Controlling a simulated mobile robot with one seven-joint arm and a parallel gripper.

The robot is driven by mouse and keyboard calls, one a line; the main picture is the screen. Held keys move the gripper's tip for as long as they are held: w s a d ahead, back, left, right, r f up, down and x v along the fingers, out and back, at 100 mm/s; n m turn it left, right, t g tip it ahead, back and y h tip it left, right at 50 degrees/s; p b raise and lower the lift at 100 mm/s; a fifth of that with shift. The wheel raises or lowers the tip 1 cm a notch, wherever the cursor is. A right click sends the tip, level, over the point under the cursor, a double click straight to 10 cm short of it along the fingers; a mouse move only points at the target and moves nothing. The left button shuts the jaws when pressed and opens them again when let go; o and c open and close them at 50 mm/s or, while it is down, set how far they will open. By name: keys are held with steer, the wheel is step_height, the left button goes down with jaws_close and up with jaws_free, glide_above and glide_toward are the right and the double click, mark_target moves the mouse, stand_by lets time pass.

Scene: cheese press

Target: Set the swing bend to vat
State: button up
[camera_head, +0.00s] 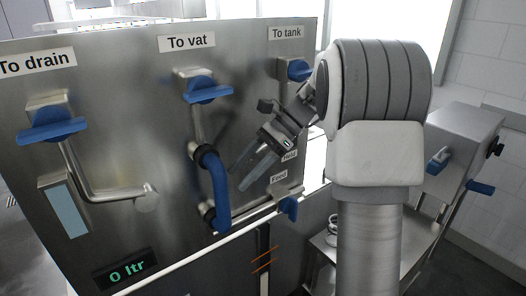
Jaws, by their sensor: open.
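The swing bend (221,190) is a blue curved pipe with dark collars at both ends, on the steel panel (110,120). Its upper end meets the pipe under the "To vat" label (187,42); its lower end meets the panel below. I cannot tell whether the ends are seated. My gripper (240,178) is to the right of the bend in the picture, with its fingers pointing down and left. It is open with nothing between the fingers. Whether the fingers touch the bend cannot be told.
Blue valve handles sit under "To drain" (52,126), "To vat" (207,90) and "To tank" (299,70). Another blue handle (288,206) is near the "Feed" label. A display (127,273) reads 0 ltr. A steel box (462,150) with blue handles stands at right.

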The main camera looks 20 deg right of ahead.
steer(key=v, duration=0.7)
steer(key=shift+r, duration=0.1)
steer(key=s+a+n+t+h, duration=0.2)
steer(key=s+a+n+h, duration=0.45)
steer(key=s, duration=0.55)
steer(key=s+f+n+t+h+b, duration=0.1)
steer(key=s+f+n+t+h, duration=0.2)
steer(key=s+n, duration=0.7)
steer(key=shift+a+f+t, duration=0.35)
steer(key=shift+f+t, duration=0.35)
steer(key=shift+f, duration=0.65)
steer(key=shift+n, duration=0.25)
